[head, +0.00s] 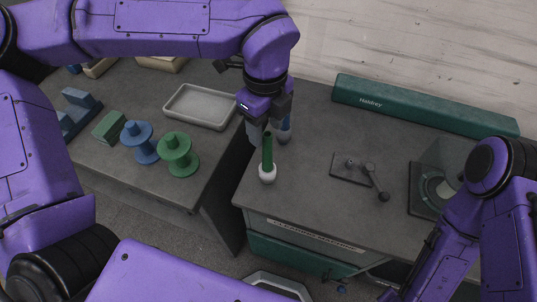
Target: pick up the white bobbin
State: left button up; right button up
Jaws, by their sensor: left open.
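A white, rounded piece (268,174) stands near the front left corner of the right-hand worktop, with a dark green upright rod or spindle (267,150) rising from it. It is the whitest bobbin-like thing in view. My left gripper (267,127) points down just behind the green upright, open. I cannot tell whether the fingers touch either piece. My right arm comes in at the right; its gripper is not in view.
A blue spool (139,142), a green spool (178,155) and a grey tray (200,106) are on the left worktop. A gap separates the worktops.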

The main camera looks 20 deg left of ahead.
aim_at(268, 146)
pick_arm(q)
jog(key=f, duration=0.2)
jog(key=f+p, duration=0.1)
jog(key=f, duration=0.2)
jog(key=shift+d+f, duration=0.2)
jog(key=shift+f, duration=0.05)
jog(key=shift+s+f, duration=0.2)
jog(key=shift+f, duration=0.2)
grip_shut()
